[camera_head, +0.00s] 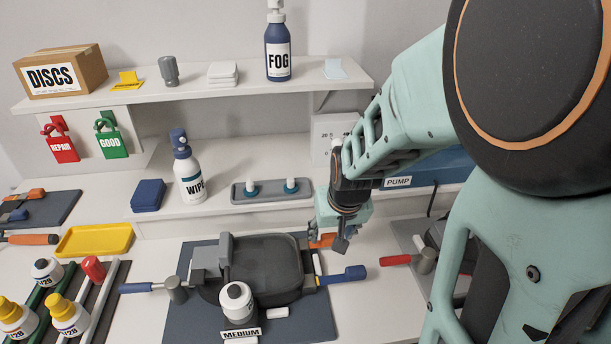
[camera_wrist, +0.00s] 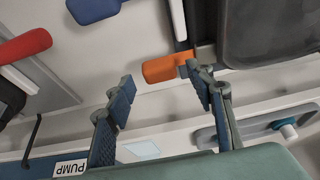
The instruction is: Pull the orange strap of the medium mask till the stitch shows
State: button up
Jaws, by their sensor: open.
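The medium mask (camera_head: 265,268) is a dark grey shell lying on a dark mat behind the "MEDIUM" label (camera_head: 240,333). Its orange strap (camera_head: 322,241) sticks out at the back right; in the wrist view its orange end (camera_wrist: 165,68) shows beside the dark shell. My gripper (camera_head: 332,236) is over that corner, partly covering the strap. In the wrist view my gripper (camera_wrist: 161,79) is open, with the orange end between and just beyond the fingertips. I cannot tell whether a finger touches it. No stitch can be made out.
A blue strap end (camera_head: 345,275) lies at the mask's right, near the orange one. A grey tray with two white-topped pegs (camera_head: 271,190) is behind the mask. The blue "PUMP" box (camera_head: 428,170) stands behind my arm.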

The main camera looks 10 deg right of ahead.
jog(key=shift+b+x, duration=0.55)
jog(key=shift+x, duration=0.4)
grip_shut()
